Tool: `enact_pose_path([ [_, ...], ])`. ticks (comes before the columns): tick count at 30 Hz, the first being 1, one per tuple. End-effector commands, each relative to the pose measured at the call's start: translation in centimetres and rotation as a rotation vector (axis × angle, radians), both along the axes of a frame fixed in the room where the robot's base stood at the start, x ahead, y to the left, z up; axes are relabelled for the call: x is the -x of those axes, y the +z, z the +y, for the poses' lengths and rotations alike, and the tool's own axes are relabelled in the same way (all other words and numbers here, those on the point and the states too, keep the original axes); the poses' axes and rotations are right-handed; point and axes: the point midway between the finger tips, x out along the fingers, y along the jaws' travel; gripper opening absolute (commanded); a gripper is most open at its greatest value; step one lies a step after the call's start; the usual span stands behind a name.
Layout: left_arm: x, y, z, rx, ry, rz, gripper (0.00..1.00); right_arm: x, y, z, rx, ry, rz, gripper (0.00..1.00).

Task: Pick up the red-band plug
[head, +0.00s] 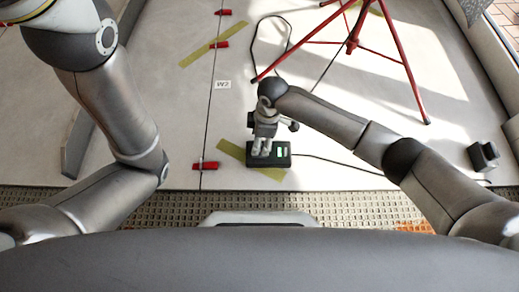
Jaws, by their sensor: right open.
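A black power strip (285,160) lies on the pale floor at lower centre, with light sockets or plugs showing on its top. My right gripper (261,151) is open and points down over the left part of the strip. Its fingers hide that part, and I cannot tell whether they touch anything. I cannot make out a red band on any plug; the red-band plug is either hidden by the gripper or too small to tell. My left arm reaches up past the top left, and its gripper is out of view.
A red tripod (352,42) stands behind the strip. A black cable (253,45) loops across the floor, and another runs right from the strip. Red clips (206,166) sit along a floor joint. A dark block (483,156) lies at right.

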Motion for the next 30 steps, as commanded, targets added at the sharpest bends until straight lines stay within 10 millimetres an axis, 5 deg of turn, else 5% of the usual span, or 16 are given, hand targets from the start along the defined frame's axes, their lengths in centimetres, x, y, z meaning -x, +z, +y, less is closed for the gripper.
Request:
enact_pose_path([
  [7,0.2,-3.1,0.0,0.000,0.000,-0.006,0.00,0.0,-3.1,0.3,0.000,0.001,-0.001,0.52],
  [19,0.3,-3.4,0.0,-0.001,0.001,-0.007,0.00,0.0,-3.5,0.4,0.000,0.001,-0.001,0.52],
  [30,0.3,-3.4,0.0,-0.001,0.000,-0.008,0.00,0.0,-3.5,0.4,0.000,0.001,-0.001,0.06],
])
